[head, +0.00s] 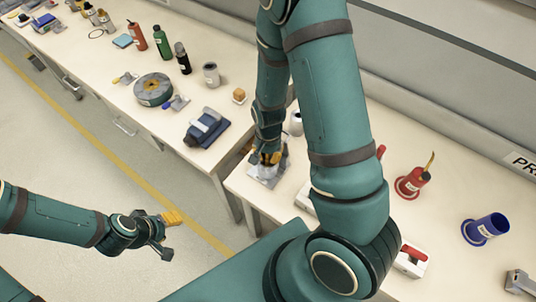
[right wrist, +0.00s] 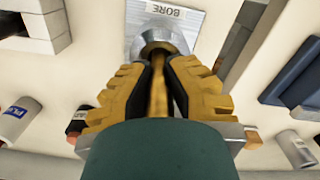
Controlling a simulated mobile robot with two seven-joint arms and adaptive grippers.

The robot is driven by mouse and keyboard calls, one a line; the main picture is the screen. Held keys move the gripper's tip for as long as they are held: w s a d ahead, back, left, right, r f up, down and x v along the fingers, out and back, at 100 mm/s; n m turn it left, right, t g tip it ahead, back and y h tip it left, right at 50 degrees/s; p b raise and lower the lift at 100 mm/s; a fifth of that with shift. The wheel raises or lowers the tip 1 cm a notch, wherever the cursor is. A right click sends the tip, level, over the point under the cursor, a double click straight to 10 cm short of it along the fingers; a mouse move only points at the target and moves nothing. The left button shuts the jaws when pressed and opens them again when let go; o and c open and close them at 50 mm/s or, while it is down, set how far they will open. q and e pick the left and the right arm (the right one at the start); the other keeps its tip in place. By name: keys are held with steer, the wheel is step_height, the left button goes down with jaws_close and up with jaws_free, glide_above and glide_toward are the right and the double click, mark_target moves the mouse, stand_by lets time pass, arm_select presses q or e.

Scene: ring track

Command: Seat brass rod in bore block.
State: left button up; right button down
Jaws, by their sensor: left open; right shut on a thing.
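The brass rod (right wrist: 158,98) stands between the fingers of my right gripper (right wrist: 160,64), which is shut on it. The bore block (right wrist: 195,22) is a light grey plate labelled BORE with a round silver collar. The rod's far end lines up with the collar and overlaps it in the right wrist view; I cannot tell how deep it sits. In the head view my right gripper (head: 267,158) is over the bore block (head: 261,182), on the near table, and hides the rod. My left gripper (head: 168,233) is open and empty, out over the floor.
A red holder (head: 410,183) and a blue cup (head: 484,229) stand to the right on the same table. A blue device (head: 206,128) and a grey-green ring (head: 153,90) are on the neighbouring table. A gap separates the two tables.

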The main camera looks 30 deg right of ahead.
steer(key=shift+s+f, duration=0.1)
steer(key=c, duration=1.1)
jaws_free()
steer(key=shift+o, duration=0.2)
steer(key=r+p, duration=0.1)
steer(key=r, duration=0.5)
steer(key=r+p, duration=0.2)
steer(key=r, duration=0.4)
steer(key=shift+w+d+r, duration=0.15)
steer(key=shift+w, duration=0.05)
